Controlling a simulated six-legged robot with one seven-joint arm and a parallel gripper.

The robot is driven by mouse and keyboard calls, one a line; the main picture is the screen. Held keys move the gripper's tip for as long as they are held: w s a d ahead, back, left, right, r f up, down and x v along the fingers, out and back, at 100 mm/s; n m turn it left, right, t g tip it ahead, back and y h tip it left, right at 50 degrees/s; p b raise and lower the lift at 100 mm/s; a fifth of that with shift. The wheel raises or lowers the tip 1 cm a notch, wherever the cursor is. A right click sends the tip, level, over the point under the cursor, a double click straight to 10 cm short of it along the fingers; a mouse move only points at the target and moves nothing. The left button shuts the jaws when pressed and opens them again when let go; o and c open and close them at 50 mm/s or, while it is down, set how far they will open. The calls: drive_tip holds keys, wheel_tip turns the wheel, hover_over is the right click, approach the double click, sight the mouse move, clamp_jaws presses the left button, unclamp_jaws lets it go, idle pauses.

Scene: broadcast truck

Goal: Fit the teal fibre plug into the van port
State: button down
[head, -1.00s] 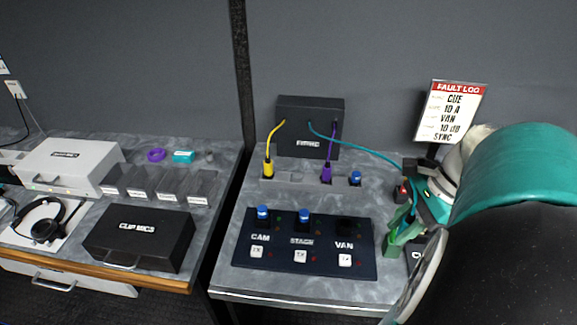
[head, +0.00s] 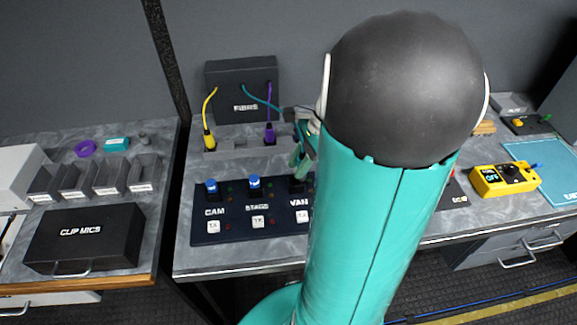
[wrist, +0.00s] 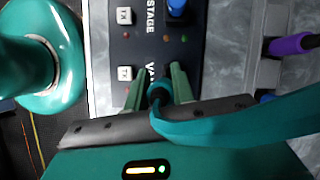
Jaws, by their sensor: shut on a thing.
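The teal fibre plug (wrist: 158,90) is between the two green fingers of my gripper (wrist: 157,86), seen from above in the wrist view. My gripper (head: 302,160) is shut on it over the VAN end of the dark panel (head: 240,236). The teal cable (head: 262,99) runs from the FIBRE box to my gripper. I cannot tell whether the plug touches the port.
Blue caps (head: 211,187) stand at CAM and STAGE (head: 254,183). Behind the panel, a grey rail (head: 232,146) holds a yellow plug (head: 209,139) and a purple plug (head: 270,133). The FIBRE box (head: 241,89) stands behind. A yellow meter (head: 503,178) lies right of my arm.

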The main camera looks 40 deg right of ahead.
drive_tip(key=shift+w+f, duration=0.55)
drive_tip(key=shift+f, duration=0.1)
drive_tip(key=f, duration=0.3)
drive_tip(key=shift+w+f, duration=0.2)
drive_tip(key=c, duration=1.2)
unclamp_jaws()
drive_tip(key=shift+r, duration=0.1)
drive_tip(key=v, duration=1.2)
drive_tip(key=s+a+r+n+t+h, duration=0.1)
drive_tip(key=a+r+n, duration=0.1)
drive_tip(key=a+n, duration=0.5)
drive_tip(key=s+a+r+n+t+h, duration=0.1)
drive_tip(key=a+r+n+h, duration=0.1)
drive_tip(key=a+n, duration=0.5)
drive_tip(key=s+a+r+n+t+h, duration=0.1)
drive_tip(key=a+r+n+h, duration=0.1)
drive_tip(key=a+n, duration=0.6)
drive_tip(key=shift+a+t, duration=0.3)
drive_tip(key=shift+a, duration=2.4)
